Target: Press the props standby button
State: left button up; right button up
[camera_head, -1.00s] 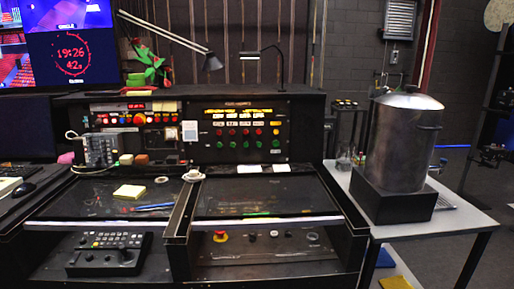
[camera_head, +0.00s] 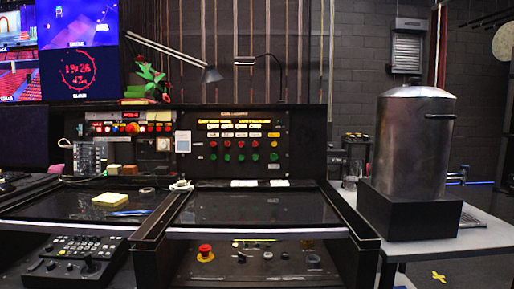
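The cue panel (camera_head: 222,170) stands upright at the back of the desk, in the middle of the head view. It has a row of lit yellow labels (camera_head: 227,124) at the top. Below them are a row of red buttons (camera_head: 241,144) and a row of green buttons (camera_head: 241,157), with several columns in each. The lettering is too small to read, so I cannot tell which button is the props standby one. Neither of my grippers is in view, and nothing is touching the panel.
Below the panel is a dark sloping desk top (camera_head: 250,208). A red knob (camera_head: 205,251) sits on the lower front panel. A large metal pot (camera_head: 413,150) stands on a side table (camera_head: 476,240) at the right.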

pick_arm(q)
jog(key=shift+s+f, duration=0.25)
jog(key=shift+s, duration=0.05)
